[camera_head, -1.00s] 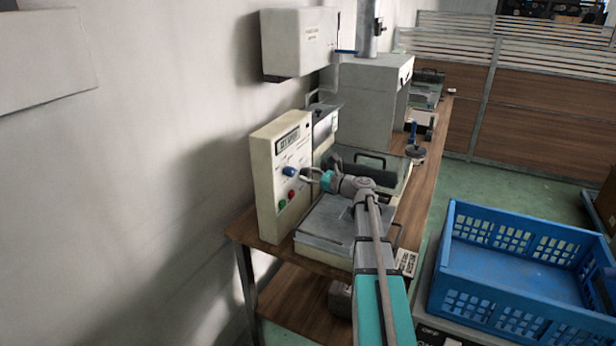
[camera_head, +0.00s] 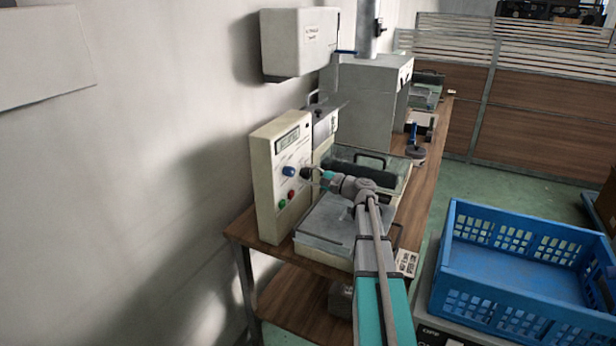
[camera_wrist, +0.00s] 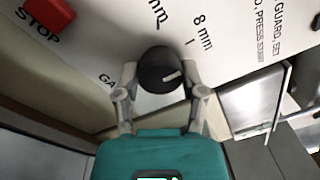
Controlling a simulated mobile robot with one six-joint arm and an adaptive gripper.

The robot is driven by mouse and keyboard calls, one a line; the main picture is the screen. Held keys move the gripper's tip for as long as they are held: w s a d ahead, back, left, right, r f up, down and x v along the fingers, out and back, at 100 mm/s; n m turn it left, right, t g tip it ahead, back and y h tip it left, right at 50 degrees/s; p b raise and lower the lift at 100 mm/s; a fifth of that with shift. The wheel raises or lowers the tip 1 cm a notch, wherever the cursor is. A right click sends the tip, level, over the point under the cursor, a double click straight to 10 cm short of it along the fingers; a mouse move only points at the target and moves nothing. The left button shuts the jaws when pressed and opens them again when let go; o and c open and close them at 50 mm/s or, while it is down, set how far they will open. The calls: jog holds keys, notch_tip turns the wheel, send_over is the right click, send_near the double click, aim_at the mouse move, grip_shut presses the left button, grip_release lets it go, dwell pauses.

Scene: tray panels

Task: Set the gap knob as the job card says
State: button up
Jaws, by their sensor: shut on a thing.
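The black gap knob (camera_wrist: 158,72) sits on the pale machine panel (camera_wrist: 228,32). Its white pointer line slants right and slightly up in the wrist view. An "8 mm" label with a tick is above and right of it; another "mm" label is above, its number unclear. My gripper (camera_wrist: 160,78) is shut on the knob, one finger on each side. In the head view my gripper (camera_head: 314,173) is at the panel's right side, at the dark knob (camera_head: 305,172). A small printed card (camera_head: 406,263) is at the bench front; its text is unreadable.
A blue knob (camera_head: 289,171), red button (camera_head: 291,198) and green button (camera_head: 282,204) are on the same panel. The red stop button (camera_wrist: 48,14) also shows in the wrist view. A clear guard (camera_head: 365,165) stands behind my arm. A blue crate (camera_head: 510,290) is at right.

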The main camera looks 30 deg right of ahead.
jog(key=n, duration=0.7)
jog(key=shift+y, duration=0.3)
jog(key=n, duration=0.6)
jog(key=shift+r+g, duration=0.1)
jog(key=shift+g, duration=0.3)
jog(key=shift+a, duration=0.1)
jog(key=o, duration=1.1)
jog(key=shift+o, duration=0.2)
jog(key=shift+r+p, duration=0.1)
jog(key=shift+p, duration=0.2)
